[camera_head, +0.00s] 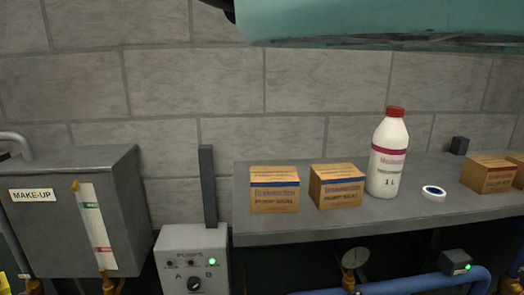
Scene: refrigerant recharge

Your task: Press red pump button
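The grey pump control box (174,242), labelled PUMPS, stands at the lower left of the shelf, cut off by the bottom edge. Its face has a row of small round buttons or lamps. The right one (212,261) glows green; the others are dark, and I cannot tell clearly which is red. Below them is a black rotary knob (194,284) between the letters A and B. My gripper is not in view.
A grey MAKE-UP tank (92,165) stands left of the box. A grey shelf (440,202) holds cardboard boxes (274,189), a white red-capped bottle (387,160) and a tape roll (433,193). Below are a gauge (355,258) and blue pipe (420,284). A teal body spans the top right.

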